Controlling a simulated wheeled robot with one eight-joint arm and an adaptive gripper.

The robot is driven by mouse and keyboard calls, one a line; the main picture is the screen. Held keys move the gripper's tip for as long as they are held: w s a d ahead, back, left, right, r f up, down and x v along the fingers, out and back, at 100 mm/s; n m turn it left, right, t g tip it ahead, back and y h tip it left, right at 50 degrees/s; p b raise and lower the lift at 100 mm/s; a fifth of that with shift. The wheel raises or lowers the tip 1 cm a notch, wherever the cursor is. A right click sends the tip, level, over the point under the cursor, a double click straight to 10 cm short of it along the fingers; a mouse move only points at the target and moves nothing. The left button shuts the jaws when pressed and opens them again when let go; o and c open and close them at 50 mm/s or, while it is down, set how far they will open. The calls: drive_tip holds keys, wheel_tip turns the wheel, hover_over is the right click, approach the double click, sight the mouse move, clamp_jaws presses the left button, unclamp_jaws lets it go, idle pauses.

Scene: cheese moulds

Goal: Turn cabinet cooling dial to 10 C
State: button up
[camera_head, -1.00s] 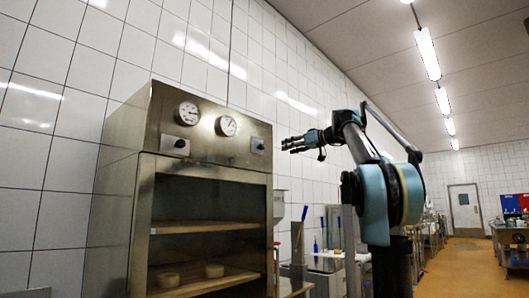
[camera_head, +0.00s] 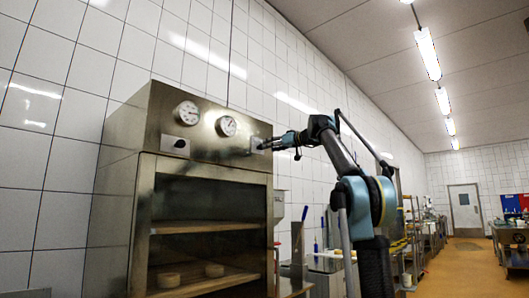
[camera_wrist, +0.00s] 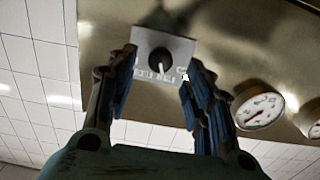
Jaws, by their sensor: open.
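The steel cabinet (camera_head: 235,168) stands against the tiled wall, with a dial knob at each end of its top panel. The right dial (camera_wrist: 160,60) is a black round knob with a pale pointer on a light plate with printed marks, too blurred to read. My gripper (camera_head: 266,144) is at this right dial, which it partly hides in the head view. In the wrist view, its blue-black fingers are open on either side of the knob, and contact cannot be told. The left dial (camera_head: 182,143) is clear of my gripper.
Two round gauges, the left one (camera_head: 188,112) and the right one (camera_head: 228,126), sit on the panel between the dials. Below, the cabinet is open, with shelves and two round moulds (camera_head: 168,280) inside. Benches and equipment stand at the right.

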sight(261, 147)
drive_tip(key=shift+x, duration=2.65)
drive_tip(key=shift+c, duration=0.2)
drive_tip(key=c, duration=1)
